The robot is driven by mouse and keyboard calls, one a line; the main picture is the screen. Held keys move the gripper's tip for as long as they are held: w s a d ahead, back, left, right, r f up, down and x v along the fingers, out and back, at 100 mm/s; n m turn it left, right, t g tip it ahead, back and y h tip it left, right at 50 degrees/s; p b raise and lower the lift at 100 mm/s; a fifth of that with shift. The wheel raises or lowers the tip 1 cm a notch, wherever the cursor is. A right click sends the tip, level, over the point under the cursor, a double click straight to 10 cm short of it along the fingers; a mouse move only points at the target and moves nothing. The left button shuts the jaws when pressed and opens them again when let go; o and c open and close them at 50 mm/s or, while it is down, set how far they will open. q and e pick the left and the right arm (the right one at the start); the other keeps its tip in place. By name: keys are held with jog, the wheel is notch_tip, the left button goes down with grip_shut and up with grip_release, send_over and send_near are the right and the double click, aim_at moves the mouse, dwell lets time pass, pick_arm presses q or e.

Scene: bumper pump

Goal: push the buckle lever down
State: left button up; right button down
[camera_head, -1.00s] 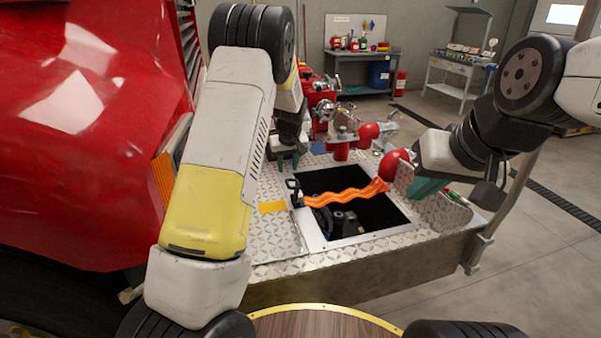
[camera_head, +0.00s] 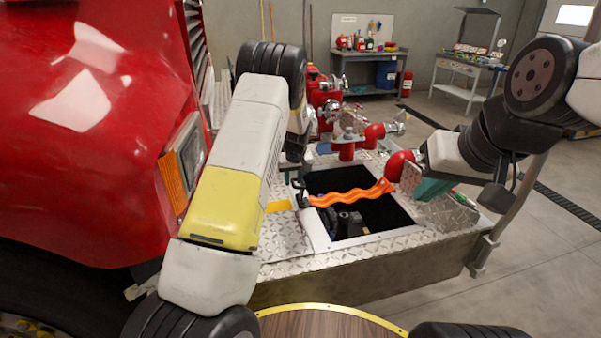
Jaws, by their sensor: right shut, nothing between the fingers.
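An orange wavy strap (camera_head: 350,196) lies across the open square hatch in the diamond-plate bumper. The black buckle (camera_head: 303,196) is at its left end, on the left edge of the hatch; its lever is too small to make out clearly. My left gripper (camera_head: 296,176) is by the buckle, just beyond it in the picture, and partly hidden by my left forearm. I cannot tell whether it touches the buckle or how far its fingers are apart.
The red truck body (camera_head: 100,130) fills the left. Red pipe fittings (camera_head: 346,148) stand behind the hatch (camera_head: 318,236). A raised diamond-plate flap (camera_head: 450,212) is at its right. A yellow tag (camera_head: 278,206) lies left of the buckle. Dark machinery shows inside the hatch.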

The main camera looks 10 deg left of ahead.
pick_arm(q)
grip_shut()
dwell(1.2)
